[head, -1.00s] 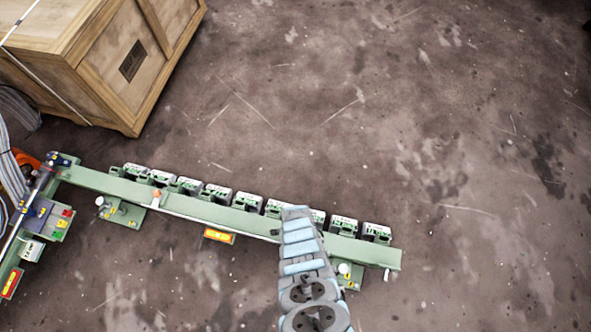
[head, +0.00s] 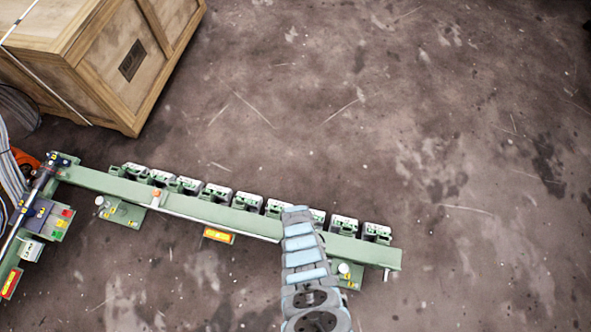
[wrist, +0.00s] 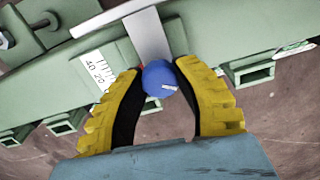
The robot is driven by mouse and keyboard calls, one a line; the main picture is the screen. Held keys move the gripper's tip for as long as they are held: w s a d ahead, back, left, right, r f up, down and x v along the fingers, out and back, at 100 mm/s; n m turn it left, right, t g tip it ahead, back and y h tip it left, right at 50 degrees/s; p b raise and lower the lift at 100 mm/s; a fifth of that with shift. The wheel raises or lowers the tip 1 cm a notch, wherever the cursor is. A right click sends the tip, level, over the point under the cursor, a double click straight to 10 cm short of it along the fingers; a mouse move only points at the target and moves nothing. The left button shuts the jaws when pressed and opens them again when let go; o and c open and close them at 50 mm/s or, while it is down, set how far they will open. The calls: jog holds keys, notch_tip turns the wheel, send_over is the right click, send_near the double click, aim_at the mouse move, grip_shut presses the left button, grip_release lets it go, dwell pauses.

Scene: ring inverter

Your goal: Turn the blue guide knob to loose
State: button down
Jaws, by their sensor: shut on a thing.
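The blue guide knob (wrist: 160,78) shows in the wrist view, a round knob with a small white mark on its right side. It sits at the end of a grey flat bar (wrist: 148,36) on the green machine. My gripper (wrist: 158,82) has its yellow and black fingers on both sides of the knob and is shut on it. A white scale with numbers (wrist: 97,72) is to the left of the knob. In the head view my arm covers the gripper and the knob.
The long green rail (head: 120,187) carries several grey-green blocks along its far side. A wooden crate (head: 100,60) stands at the upper left. The floor beyond the rail is clear.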

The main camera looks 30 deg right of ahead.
jog(key=n, duration=0.4)
jog(key=shift+f+n, duration=0.1)
jog(key=shift+n, duration=0.2)
jog(key=shift+n+b, duration=0.4)
jog(key=shift+n, duration=1.6)
jog(key=c, duration=0.7)
grip_release()
jog(key=shift+r, duration=0.3)
